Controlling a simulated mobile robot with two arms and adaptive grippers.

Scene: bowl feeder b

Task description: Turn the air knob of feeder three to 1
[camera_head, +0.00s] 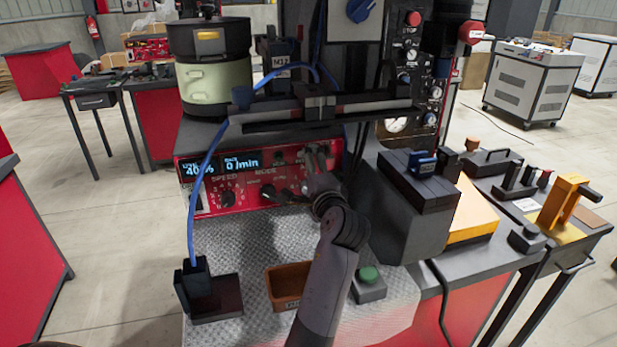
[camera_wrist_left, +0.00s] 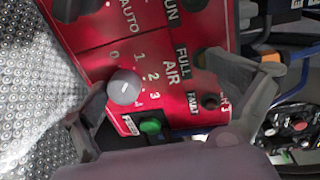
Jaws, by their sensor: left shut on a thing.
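The red feeder panel (camera_head: 222,198) stands at the middle of the bench, with speed and mode controls and a display reading about 40% and 0 /min. In the left wrist view, the grey air knob (camera_wrist_left: 124,88) sits beside a scale of 0, 1, 2, 3 and the word AIR. A small white mark shows on its face; I cannot tell exactly which number it points to. My left gripper (camera_head: 318,165) is at the panel's right end and hides part of it. My right gripper is not in view.
A wooden tray (camera_head: 268,293) and a green button box (camera_head: 369,284) stand on the bench before the panel. A dark box (camera_head: 412,195) stands at right. A blue hose (camera_head: 192,215) runs down the left. In the wrist view, a green switch (camera_wrist_left: 150,126) sits close to the knob.

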